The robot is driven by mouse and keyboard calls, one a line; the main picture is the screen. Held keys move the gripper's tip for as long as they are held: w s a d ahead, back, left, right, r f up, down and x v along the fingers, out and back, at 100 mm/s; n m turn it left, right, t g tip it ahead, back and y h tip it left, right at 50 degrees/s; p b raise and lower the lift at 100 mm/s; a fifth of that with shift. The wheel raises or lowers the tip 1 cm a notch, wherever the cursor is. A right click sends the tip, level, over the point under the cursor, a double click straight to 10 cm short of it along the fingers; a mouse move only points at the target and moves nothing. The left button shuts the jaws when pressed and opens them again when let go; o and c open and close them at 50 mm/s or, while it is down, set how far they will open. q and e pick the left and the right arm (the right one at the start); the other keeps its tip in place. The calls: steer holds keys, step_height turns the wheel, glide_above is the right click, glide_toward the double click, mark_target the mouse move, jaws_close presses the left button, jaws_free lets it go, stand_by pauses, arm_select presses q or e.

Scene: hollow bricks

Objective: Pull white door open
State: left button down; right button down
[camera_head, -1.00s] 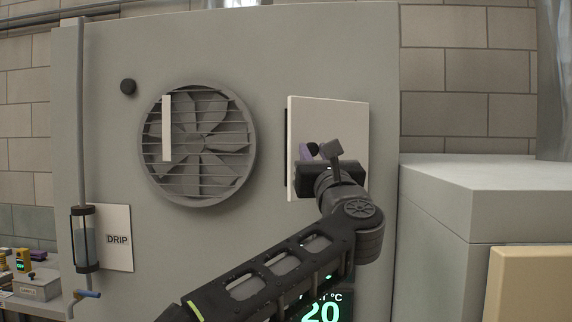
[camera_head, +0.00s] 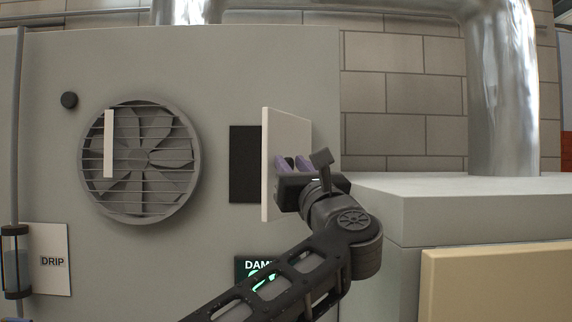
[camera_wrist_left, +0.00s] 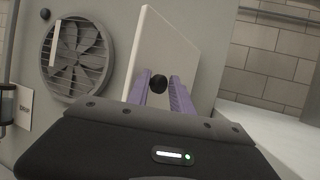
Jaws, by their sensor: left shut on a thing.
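The white door (camera_head: 287,138) stands swung out from the grey cabinet wall, with a dark opening (camera_head: 244,165) showing to its left. In the left wrist view, the door (camera_wrist_left: 165,50) is tilted, with a round black knob (camera_wrist_left: 158,84) on its face. My left gripper (camera_head: 294,163) is at the door's face, its purple fingers closed around the knob. In the left wrist view, the fingers (camera_wrist_left: 160,88) sit on either side of the knob. The door's hinge is hidden. My right gripper is not in view.
A DRIP sign (camera_head: 50,259) is at lower left. A grey box (camera_head: 440,205) stands close to the right of my arm.

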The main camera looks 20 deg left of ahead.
arm_select(q)
steer(key=shift+w+d+m+h, duration=0.3)
steer(key=shift+d, duration=0.15)
steer(key=c, duration=1.5)
jaws_free()
steer(key=shift+w+d+f+t, duration=0.1)
steer(key=shift+w+f+t, duration=0.05)
steer(key=shift+w+t, duration=0.15)
steer(key=shift+o, duration=1)
steer(key=shift+w+f, duration=0.1)
steer(key=shift+w, duration=0.15)
steer(key=shift+o, duration=0.7)
steer(key=shift+f, duration=0.1)
steer(key=b+v, duration=0.3)
steer(key=v, duration=0.4)
steer(key=shift+s+r+b, duration=0.2)
steer(key=shift+s+b, duration=0.15)
steer(key=shift+s, duration=0.25)
steer(key=shift+d, duration=0.1)
